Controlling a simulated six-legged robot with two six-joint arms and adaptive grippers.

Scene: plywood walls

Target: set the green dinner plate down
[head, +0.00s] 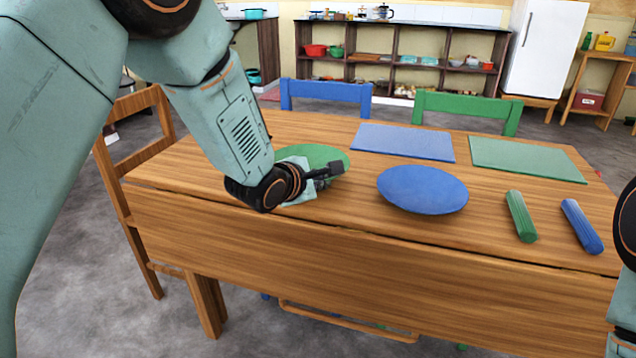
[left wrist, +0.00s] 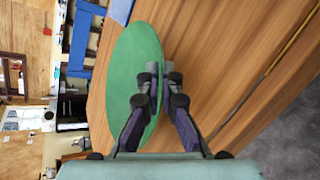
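The green dinner plate (head: 325,155) is at the left part of the wooden table, partly hidden behind my left gripper (head: 328,175). In the left wrist view the plate (left wrist: 130,85) shows as a green oval. My left gripper (left wrist: 163,75) has its fingers close together at the plate's near rim, one on each side of it, and looks shut on the rim. I cannot tell whether the plate touches the tabletop. My right gripper is out of view; only part of my right arm shows at the right edge.
On the table (head: 330,215) are a blue plate (head: 422,189), a blue mat (head: 403,142), a green mat (head: 526,159), a green roll (head: 521,216) and a blue roll (head: 581,226). A blue chair (head: 327,90) and a green chair (head: 466,106) stand behind, a wooden chair (head: 140,105) at left.

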